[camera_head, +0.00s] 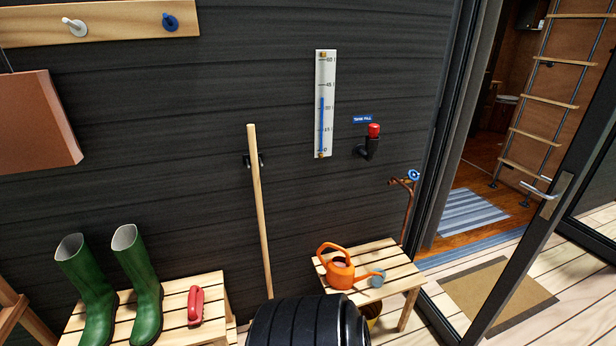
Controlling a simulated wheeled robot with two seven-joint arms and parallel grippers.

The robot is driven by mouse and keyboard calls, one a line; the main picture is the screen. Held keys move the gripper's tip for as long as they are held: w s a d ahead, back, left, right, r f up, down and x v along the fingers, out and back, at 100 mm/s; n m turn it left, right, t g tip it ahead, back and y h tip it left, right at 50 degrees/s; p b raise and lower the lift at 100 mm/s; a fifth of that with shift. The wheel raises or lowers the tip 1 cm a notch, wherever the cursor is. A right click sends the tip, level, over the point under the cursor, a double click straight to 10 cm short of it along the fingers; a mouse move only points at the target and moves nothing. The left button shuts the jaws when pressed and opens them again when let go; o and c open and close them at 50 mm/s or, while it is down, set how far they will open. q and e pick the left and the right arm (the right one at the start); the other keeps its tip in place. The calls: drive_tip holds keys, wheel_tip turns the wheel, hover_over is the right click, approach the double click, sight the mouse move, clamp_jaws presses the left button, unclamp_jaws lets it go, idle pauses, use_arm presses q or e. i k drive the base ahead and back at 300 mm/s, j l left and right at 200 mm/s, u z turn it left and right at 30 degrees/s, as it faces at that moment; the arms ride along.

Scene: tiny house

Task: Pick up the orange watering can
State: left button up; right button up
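The orange watering can (340,273) stands upright on a slatted wooden bench (398,271) against the dark wall. Its looped handle is on the left. Its spout points right and ends in a grey-blue rose (377,278). Nothing is holding it. Neither of my grippers shows in the head view.
A dark ribbed rounded shape (308,322) fills the bottom centre; I cannot tell what it is. A wooden pole (260,210) leans left of the can. Green boots (140,285) and a red object (195,305) sit on another slatted bench. A copper tap pipe (408,205) rises behind the can. An open door (545,205) is right.

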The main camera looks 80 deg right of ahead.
sight(340, 271)
drive_tip(key=z, duration=2.95)
